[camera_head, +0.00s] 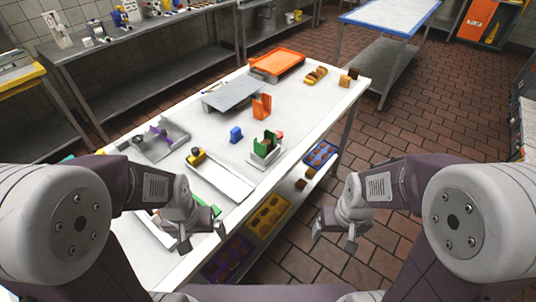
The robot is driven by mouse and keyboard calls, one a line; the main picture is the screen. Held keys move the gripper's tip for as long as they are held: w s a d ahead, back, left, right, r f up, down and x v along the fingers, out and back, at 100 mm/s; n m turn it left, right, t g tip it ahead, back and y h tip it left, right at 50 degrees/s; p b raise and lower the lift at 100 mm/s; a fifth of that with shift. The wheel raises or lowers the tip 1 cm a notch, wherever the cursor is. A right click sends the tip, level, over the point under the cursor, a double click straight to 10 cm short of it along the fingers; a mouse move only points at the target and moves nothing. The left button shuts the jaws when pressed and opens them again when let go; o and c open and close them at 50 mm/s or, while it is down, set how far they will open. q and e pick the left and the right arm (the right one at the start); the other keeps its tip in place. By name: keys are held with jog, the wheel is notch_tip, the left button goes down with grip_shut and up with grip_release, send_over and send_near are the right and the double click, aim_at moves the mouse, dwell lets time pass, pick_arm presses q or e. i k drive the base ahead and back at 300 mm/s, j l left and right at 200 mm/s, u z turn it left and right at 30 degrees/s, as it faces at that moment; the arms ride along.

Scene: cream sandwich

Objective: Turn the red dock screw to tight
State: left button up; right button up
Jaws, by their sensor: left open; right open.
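A small red part (280,135) shows at the right side of a dock-like fixture with a green upright block (266,142), near the right edge of the white table. It may be the red dock screw; it is too small to tell its shape or how far it is turned. My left gripper (203,238) is open and empty over the near end of the table, well short of the red part. My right gripper (334,238) is open and empty, to the right of the table's edge, nearer to me than the fixture.
A lower shelf holds a yellow tray (283,205). Tiled floor (390,150) lies free at right.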

aim_at(279, 133)
jog(key=i+l+u, duration=0.35)
jog(key=l+u, duration=0.3)
jog(key=i+l+u, duration=0.2)
jog(key=l+u, duration=0.45)
jog(key=l, duration=0.25)
jog(key=i+l+u, duration=0.1)
jog(key=l+u, duration=0.25)
jog(key=l, duration=0.1)
